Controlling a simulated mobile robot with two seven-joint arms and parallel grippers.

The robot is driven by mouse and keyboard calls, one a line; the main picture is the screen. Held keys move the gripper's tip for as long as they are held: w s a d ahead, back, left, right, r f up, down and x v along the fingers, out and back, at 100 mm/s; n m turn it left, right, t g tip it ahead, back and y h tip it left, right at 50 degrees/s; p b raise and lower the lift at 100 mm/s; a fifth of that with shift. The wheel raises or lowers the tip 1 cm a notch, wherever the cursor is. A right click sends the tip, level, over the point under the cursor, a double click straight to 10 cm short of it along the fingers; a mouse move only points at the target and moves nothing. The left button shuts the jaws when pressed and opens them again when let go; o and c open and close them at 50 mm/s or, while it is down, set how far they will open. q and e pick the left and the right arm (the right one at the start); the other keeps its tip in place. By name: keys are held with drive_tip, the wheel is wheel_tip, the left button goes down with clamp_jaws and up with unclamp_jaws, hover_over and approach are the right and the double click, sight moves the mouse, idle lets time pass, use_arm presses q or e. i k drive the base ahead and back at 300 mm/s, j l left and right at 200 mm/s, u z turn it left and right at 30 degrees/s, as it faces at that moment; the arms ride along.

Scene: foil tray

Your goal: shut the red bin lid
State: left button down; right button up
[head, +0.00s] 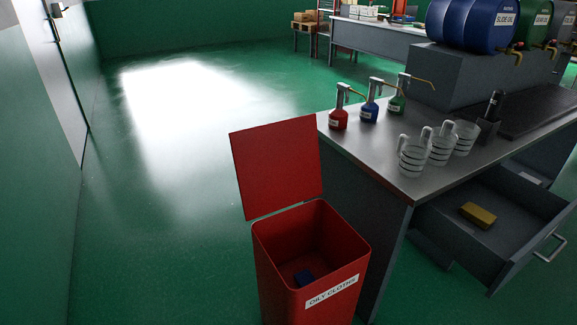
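The red bin (310,258) stands on the floor at lower centre, labelled "OILY CLOTHS". Its red lid (277,166) is open, standing upright and leaning slightly back at the bin's far edge. A small dark blue item (304,277) lies inside at the bottom of the bin. Neither of my grippers shows in the head view.
A steel-topped bench (376,179) stands close to the bin's right, with oil cans, clear measuring jugs (412,157) and drums (482,22) on it. Its drawer (500,235) is pulled out, holding a yellow block (478,215). The green floor (160,240) to the left is clear.

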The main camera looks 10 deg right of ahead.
sight(276, 164)
drive_tip(key=i+j+z, duration=0.55)
drive_tip(key=j, duration=0.15)
drive_tip(key=j+z, duration=0.3)
drive_tip(key=i+j+z, duration=0.3)
drive_tip(key=j, duration=0.25)
drive_tip(key=j+z, duration=0.25)
drive_tip(key=j, duration=0.2)
drive_tip(key=j+z, duration=0.3)
drive_tip(key=j, duration=0.15)
drive_tip(key=i+j+z, duration=0.1)
drive_tip(key=j+z, duration=0.4)
drive_tip(key=j, duration=0.4)
drive_tip(key=j+z, duration=0.5)
drive_tip(key=j, duration=0.35)
